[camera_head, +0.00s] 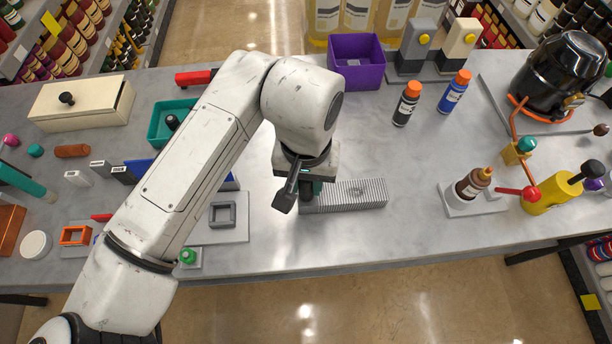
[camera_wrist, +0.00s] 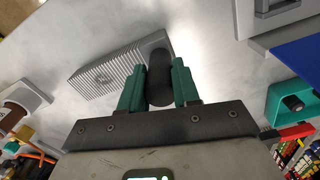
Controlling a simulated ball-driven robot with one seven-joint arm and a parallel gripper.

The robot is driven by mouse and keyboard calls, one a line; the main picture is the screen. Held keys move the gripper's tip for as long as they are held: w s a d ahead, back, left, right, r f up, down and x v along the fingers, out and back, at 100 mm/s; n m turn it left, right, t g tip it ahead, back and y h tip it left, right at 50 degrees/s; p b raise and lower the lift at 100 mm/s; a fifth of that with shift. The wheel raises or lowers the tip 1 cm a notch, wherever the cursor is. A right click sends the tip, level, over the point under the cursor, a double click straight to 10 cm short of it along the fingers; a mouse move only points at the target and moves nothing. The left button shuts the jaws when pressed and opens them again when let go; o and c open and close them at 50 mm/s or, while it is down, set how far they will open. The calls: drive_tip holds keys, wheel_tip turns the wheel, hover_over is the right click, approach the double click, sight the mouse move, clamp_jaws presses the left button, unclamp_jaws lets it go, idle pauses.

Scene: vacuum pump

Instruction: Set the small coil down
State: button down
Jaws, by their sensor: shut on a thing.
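My gripper (camera_wrist: 159,85) has green fingers, one on each side of a dark, rounded cylinder, the small coil (camera_wrist: 159,72), and is shut on it. In the head view my gripper (camera_head: 308,188) is low over the middle of the table, and my wrist hides most of what it holds. The held coil is at the left end of a grey finned block (camera_head: 352,194), which also shows in the wrist view (camera_wrist: 112,70). I cannot tell whether the coil touches the block or the table.
The grey table (camera_head: 420,215) is clear right of the finned block. A purple bin (camera_head: 356,62) and two bottles (camera_head: 407,103) stand behind. A brown bottle (camera_head: 473,183) on a white base stands to the right. A grey square frame (camera_head: 222,215) lies left, near my arm.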

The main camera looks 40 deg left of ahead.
drive_tip(key=shift+f, duration=0.2)
drive_tip(key=c, duration=0.8)
unclamp_jaws()
wheel_tip(320, 180, up, 12)
drive_tip(key=shift+r+b, duration=0.1)
drive_tip(key=shift+b, duration=0.6)
